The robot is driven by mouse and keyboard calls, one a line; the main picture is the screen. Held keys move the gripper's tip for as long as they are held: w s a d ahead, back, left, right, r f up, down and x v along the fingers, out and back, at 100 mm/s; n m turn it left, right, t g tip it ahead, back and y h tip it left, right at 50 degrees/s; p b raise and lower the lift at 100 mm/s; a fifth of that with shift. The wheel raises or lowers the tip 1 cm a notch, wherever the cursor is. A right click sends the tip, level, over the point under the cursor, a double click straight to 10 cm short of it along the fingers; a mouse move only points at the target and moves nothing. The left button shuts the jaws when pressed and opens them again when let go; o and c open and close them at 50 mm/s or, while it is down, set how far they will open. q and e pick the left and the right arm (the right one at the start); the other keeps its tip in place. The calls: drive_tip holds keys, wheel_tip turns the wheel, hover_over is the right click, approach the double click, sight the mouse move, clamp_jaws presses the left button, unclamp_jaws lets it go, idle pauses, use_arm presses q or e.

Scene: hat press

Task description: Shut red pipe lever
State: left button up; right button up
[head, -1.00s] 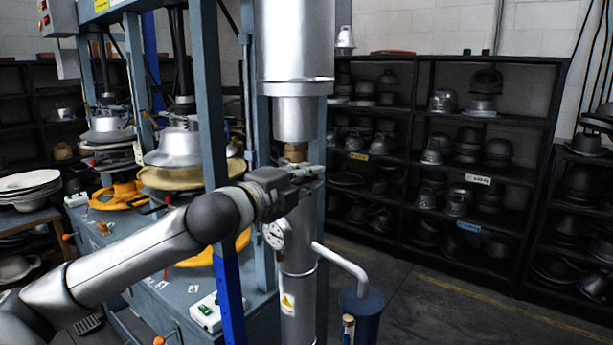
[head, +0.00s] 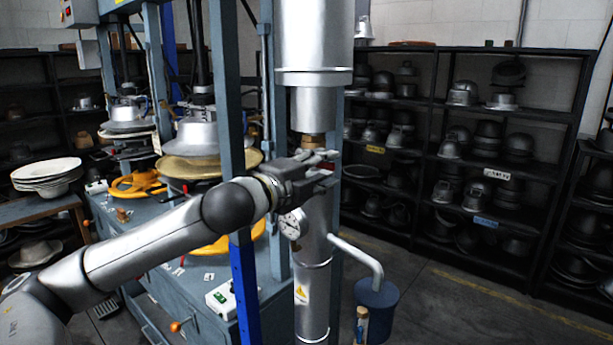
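A vertical silver pipe (head: 316,240) stands right of centre in the head view, with a brass-coloured fitting (head: 313,140) under its thick upper cylinder. My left gripper (head: 326,164) is in front of the pipe just below this fitting. A small red patch (head: 325,171), likely part of the red lever, shows at the fingers. The gripper hides most of the lever. I cannot tell whether the fingers touch it, or whether they are open or shut. My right gripper is not in view.
A round gauge (head: 292,224) sits on the pipe just below my gripper. A bent side pipe (head: 358,258) runs down to a blue canister (head: 378,298). A blue post (head: 243,285) stands close to my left arm. Dark shelves (head: 430,170) with hat moulds stand behind; floor at right is clear.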

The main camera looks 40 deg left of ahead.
use_arm(q)
drive_tip(key=shift+s+a+f, duration=0.1)
drive_tip(key=shift+s+a, duration=0.1)
drive_tip(key=shift+s, duration=0.35)
drive_tip(key=shift+s+d, duration=0.4)
drive_tip(key=shift+s, duration=0.35)
drive_tip(key=shift+s+a, duration=0.2)
drive_tip(key=shift+s, duration=2)
